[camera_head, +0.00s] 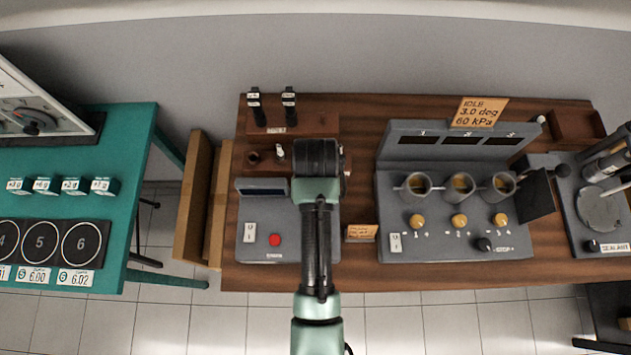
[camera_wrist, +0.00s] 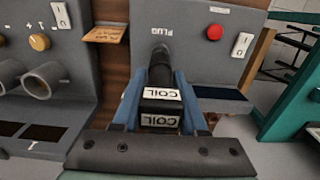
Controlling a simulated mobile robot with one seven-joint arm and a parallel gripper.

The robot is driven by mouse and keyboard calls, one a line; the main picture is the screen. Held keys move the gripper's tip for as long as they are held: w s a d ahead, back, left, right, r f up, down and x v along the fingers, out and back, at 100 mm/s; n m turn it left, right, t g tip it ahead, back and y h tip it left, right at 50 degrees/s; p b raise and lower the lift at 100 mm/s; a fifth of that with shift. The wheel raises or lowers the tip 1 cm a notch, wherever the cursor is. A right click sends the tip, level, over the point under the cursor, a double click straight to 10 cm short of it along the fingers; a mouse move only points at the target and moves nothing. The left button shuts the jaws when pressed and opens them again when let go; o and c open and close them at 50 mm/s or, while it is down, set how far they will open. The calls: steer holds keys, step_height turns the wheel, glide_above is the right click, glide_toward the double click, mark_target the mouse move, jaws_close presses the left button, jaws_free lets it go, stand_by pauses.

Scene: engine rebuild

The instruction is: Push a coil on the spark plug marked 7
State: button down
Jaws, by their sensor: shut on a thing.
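My gripper (camera_wrist: 163,80) is shut on a black coil (camera_wrist: 160,106) with white COIL labels, held between its blue fingers in the wrist view. The coil's narrow dark end points away from the wrist, over the grey unit marked PLUG (camera_wrist: 205,55). Whether the coil touches anything below is hidden. In the head view my arm covers the gripper and the held coil. Two more black coils, a left one (camera_head: 255,106) and a right one (camera_head: 289,106), stand on the wooden rack at the back. A small white-topped piece (camera_head: 280,152), perhaps a spark plug, stands left of my wrist. I cannot make out a mark 7.
The grey plug unit (camera_head: 250,212) has a red button (camera_head: 274,239). To its right stands a grey bench unit (camera_head: 386,185) with three cups and yellow knobs. A small tan card (camera_head: 361,232) stands between them. A teal table (camera_head: 140,150) is at the left, beyond a floor gap.

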steer(key=shift+f, duration=0.25)
steer(key=shift+c, duration=1.8)
jaws_free()
steer(key=shift+r, duration=0.1)
step_height(320, 180, up, 2)
steer(key=shift+r+p, duration=0.2)
steer(key=shift+p, duration=0.85)
steer(key=shift+r, duration=2.45)
